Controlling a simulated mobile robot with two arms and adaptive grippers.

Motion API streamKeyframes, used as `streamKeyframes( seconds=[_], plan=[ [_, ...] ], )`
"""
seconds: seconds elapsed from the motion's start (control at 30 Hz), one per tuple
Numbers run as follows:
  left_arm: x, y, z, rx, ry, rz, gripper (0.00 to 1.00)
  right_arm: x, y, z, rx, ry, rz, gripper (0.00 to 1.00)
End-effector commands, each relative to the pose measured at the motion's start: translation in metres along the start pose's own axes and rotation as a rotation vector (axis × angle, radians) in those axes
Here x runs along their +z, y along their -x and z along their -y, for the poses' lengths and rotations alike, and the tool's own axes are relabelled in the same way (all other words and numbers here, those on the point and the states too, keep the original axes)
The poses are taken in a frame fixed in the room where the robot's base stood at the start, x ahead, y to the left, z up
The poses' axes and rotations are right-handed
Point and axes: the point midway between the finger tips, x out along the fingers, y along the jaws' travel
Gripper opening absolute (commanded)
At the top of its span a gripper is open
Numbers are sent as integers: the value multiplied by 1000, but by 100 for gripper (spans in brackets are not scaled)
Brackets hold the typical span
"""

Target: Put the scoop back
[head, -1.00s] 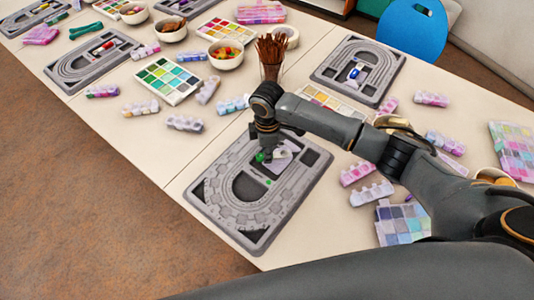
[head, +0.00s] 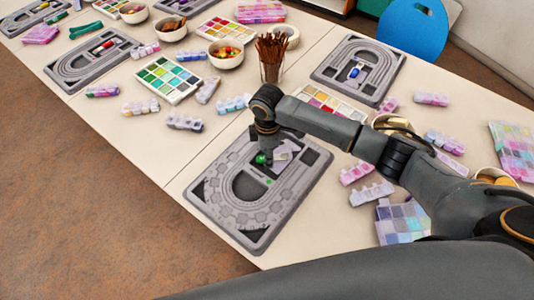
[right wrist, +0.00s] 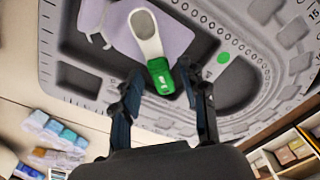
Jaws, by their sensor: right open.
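The scoop (right wrist: 158,72) has a pale looped head and a green handle with a small white mark. In the right wrist view its handle end lies between the two fingers of my right gripper (right wrist: 166,95), which stand apart with gaps beside it. In the head view my right gripper (head: 265,150) points down over the nearest grey bead board (head: 240,235), and the green handle (head: 261,159) shows at its tips. A pale lilac piece (right wrist: 172,35) lies under the scoop's head. I cannot tell whether the scoop touches the board. My left gripper is out of view.
A green dot (head: 268,181) marks the board. A glass of brown sticks (head: 270,65) stands behind my right arm. Lilac bead boxes (head: 371,194) and bowls (head: 226,54) surround the board. Bare table shows left of the board (head: 150,150).

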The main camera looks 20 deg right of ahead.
Motion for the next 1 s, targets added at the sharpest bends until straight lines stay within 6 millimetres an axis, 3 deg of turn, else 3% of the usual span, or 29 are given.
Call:
streamKeyframes(
  seconds=[0.5,0.7,1.0],
  plan=[
    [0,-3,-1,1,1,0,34,-1,100,-1,4,0,-3,43],
    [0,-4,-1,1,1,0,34,0,116,0,0,0,-1,43],
    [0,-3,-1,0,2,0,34,0,117,0,0,0,-1,43]
  ],
)
